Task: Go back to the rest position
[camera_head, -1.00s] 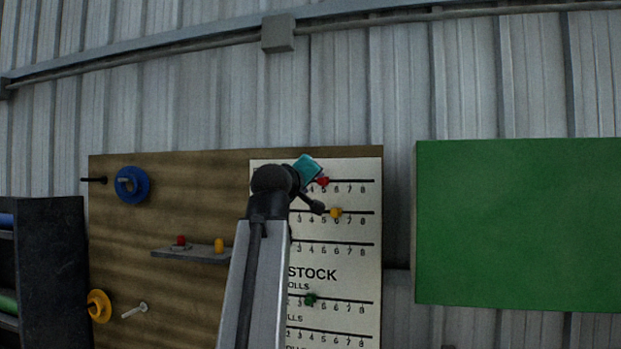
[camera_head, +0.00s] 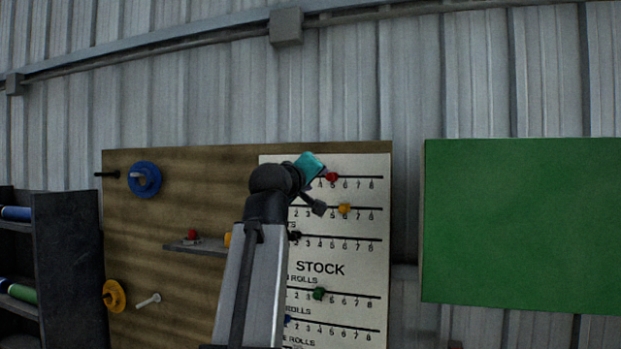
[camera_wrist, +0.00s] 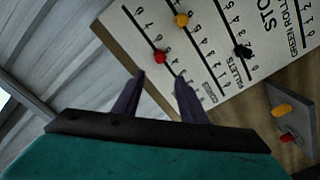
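My gripper (camera_wrist: 160,88) shows in the wrist view with its two dark fingers apart and nothing between them. It is tilted in front of the white stock chart (camera_head: 340,255), and a red peg (camera_wrist: 161,56) shows beyond the fingertips. In the head view my arm rises at the middle, bent at the top, in front of the chart's left edge. The fingertips are hard to make out there. The chart also carries a yellow peg (camera_wrist: 181,20), a black peg (camera_wrist: 243,51) and a green peg (camera_head: 319,294).
The wooden board (camera_head: 200,210) holds a blue ring (camera_head: 145,180), a yellow ring (camera_head: 114,296) and a small shelf (camera_head: 197,246) with red and yellow pegs. A dark rack (camera_head: 72,265) with rolls stands left. A green panel (camera_head: 520,225) is right.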

